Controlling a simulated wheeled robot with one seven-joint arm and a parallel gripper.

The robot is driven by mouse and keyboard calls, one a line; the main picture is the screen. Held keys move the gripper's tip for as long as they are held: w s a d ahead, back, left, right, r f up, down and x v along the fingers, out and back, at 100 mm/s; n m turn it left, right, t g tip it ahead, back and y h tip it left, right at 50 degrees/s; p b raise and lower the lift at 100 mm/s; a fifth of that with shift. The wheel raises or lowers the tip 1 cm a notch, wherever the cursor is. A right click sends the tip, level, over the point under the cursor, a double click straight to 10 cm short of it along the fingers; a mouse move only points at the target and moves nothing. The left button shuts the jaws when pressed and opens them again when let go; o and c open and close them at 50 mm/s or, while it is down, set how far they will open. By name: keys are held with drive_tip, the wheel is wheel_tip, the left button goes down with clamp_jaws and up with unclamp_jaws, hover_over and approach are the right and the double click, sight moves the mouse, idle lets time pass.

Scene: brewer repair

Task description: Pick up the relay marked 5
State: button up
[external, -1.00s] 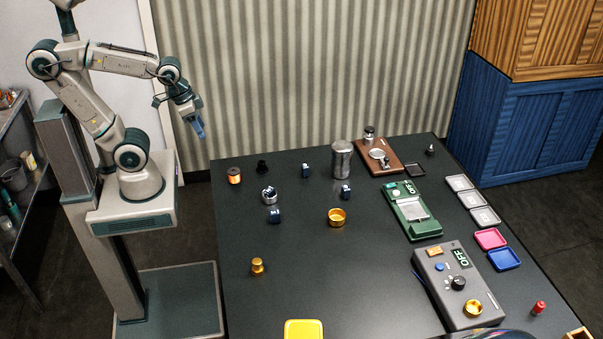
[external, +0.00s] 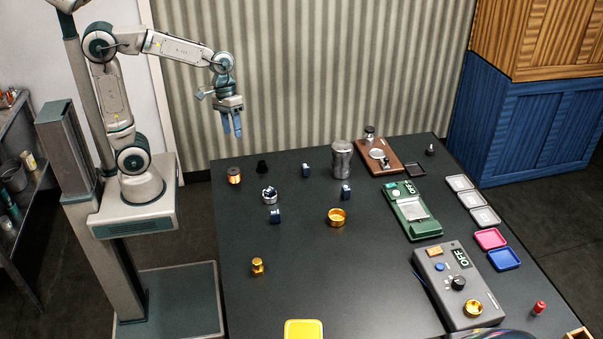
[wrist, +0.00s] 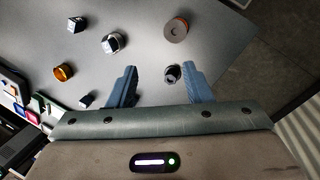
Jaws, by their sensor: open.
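Three small dark blue blocks with pale faces, which look like the relays, stand on the dark table (external: 300,300). In the external view they are a back one (external: 306,170), a right one (external: 346,192) and a front-left one (external: 275,216). I cannot read any number, so I cannot tell which is marked 5. In the wrist view one block (wrist: 76,24) is at the upper left and another (wrist: 86,100) is left of the fingers. My gripper (external: 232,134) is open and empty, pointing down, high above the table's back-left corner.
Near the blocks are a copper spool (external: 234,176), a black part (external: 262,167), a silver cup-like part (external: 269,195), a gold ring (external: 336,217) and a metal canister (external: 341,160). A green scale (external: 410,211) and grey device (external: 458,285) stand right.

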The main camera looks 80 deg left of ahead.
drive_tip(key=w+f+n+g+h+b, duration=0.1)
drive_tip(key=w+f+n+h, duration=0.15)
drive_tip(key=w, duration=0.35)
drive_tip(key=w+f+n+h, duration=0.2)
drive_tip(key=w+f+n, duration=0.1)
drive_tip(key=w, duration=0.3)
drive_tip(key=n+h+b, duration=0.2)
drive_tip(key=n+h, duration=0.4)
drive_tip(key=n, duration=0.1)
approach(307, 170)
drive_tip(key=shift+t, duration=0.4)
drive_tip(key=p+x, duration=0.2)
drive_tip(key=x, duration=0.4)
drive_tip(key=shift+s, duration=0.15)
drive_tip(key=x, duration=0.2)
drive_tip(key=p+x, duration=0.1)
drive_tip(key=x, duration=0.1)
drive_tip(key=shift+s+d+p, duration=0.15)
drive_tip(key=shift+s+p, duration=0.05)
drive_tip(key=shift+p, duration=0.1)
drive_tip(key=shift+d+f, duration=0.25)
drive_tip(key=shift+d, duration=0.2)
clamp_jaws()
